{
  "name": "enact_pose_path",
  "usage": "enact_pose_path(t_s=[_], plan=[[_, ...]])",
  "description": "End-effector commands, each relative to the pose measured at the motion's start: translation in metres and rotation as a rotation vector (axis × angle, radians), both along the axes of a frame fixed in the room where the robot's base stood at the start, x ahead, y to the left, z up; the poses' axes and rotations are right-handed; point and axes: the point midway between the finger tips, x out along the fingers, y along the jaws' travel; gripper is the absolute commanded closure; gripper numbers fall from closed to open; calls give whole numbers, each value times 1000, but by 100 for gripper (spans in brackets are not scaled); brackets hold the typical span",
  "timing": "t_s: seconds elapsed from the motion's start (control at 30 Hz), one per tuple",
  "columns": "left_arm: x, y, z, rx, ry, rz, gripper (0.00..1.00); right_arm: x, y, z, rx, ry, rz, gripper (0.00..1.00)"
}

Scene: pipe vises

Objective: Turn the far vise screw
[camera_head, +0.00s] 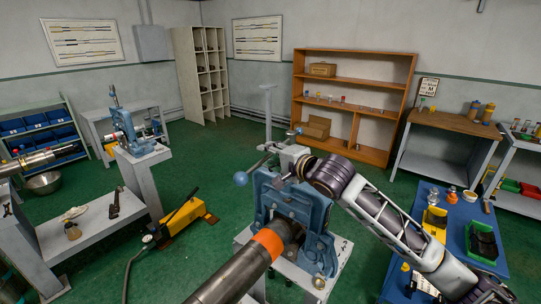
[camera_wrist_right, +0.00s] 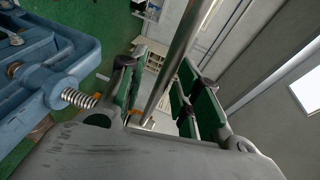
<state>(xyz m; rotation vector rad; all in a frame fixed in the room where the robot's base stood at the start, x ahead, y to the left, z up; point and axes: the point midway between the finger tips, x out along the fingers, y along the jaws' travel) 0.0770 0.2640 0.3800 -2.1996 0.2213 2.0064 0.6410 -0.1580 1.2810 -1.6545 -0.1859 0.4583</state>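A blue vise (camera_head: 290,205) stands on a grey pedestal at the centre and holds a dark pipe (camera_head: 238,270) with an orange band. A handle bar with a blue ball end (camera_head: 240,179) crosses above it. Another blue vise (camera_head: 128,130) stands farther back at the left, with a screw rising from its top. My right gripper (camera_head: 276,158) is at the top of the central vise. In the right wrist view its green-padded fingers (camera_wrist_right: 158,100) are apart, with a metal bar (camera_wrist_right: 176,60) between them; contact is unclear. The blue vise (camera_wrist_right: 45,75) and its threaded screw (camera_wrist_right: 79,98) also show there. I cannot make out my left gripper.
A yellow pump (camera_head: 183,216) with a hose lies on the green floor between the pedestals. A blue-topped table (camera_head: 459,221) with bins stands at the right, near my right arm. A wooden shelf (camera_head: 355,82) is at the back. Floor behind the central vise is largely clear.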

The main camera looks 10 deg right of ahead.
Motion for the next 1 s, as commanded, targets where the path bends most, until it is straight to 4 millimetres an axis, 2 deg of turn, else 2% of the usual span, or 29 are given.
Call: enact_pose_path(t_s=[0.47, 1.0], plan=[[-1, 1, 0, 1, 1, 0, 100, -4, -3, 3, 0, -3, -2, 67], [0, 0, 0, 0, 0, 0, 100, -42, -18, 8, -1, -1, -1, 67]])
